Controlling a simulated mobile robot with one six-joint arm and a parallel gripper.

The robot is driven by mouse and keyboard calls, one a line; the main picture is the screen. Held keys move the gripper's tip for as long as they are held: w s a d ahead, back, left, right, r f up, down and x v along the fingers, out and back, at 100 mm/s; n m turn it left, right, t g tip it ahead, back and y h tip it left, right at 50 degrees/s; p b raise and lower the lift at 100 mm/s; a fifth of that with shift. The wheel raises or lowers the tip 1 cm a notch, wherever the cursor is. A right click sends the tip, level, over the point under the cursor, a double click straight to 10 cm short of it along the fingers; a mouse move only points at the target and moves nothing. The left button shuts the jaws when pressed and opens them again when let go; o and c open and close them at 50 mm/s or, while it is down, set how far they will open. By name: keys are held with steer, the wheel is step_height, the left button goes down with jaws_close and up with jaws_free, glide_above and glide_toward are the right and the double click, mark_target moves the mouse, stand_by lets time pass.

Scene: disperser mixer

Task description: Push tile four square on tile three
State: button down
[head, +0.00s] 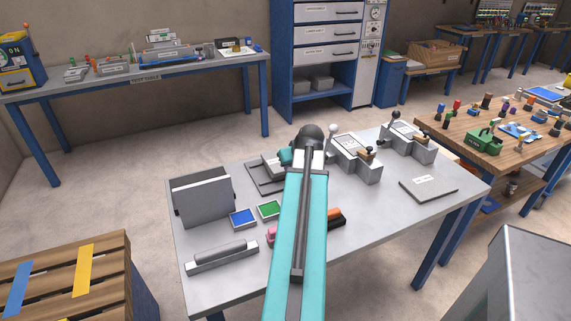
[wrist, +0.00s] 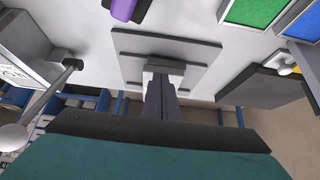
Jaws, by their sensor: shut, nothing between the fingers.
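A stack of flat grey tiles (head: 262,178) lies on the grey table, left of my arm and partly hidden by it in the head view. In the wrist view the stacked tiles (wrist: 165,43) show as stepped grey plates with offset edges. I cannot read any numbers, so I cannot tell tile three from tile four. My gripper (wrist: 161,78) is shut and empty, its fingertips over the stack beside a small pale block (wrist: 172,68). I cannot tell whether they touch it. The fingers hide part of the plates.
An upright grey plate (head: 203,197) stands left of the stack. Blue (head: 243,218) and green (head: 269,209) trays lie in front. Two lever machines (head: 354,157) (head: 408,142) stand to the right, with a flat grey slab (head: 428,188) nearby. A grey bar holder (head: 221,256) lies front left.

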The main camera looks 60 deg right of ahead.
steer(key=shift+s+a, duration=0.65)
steer(key=shift+s, duration=0.25)
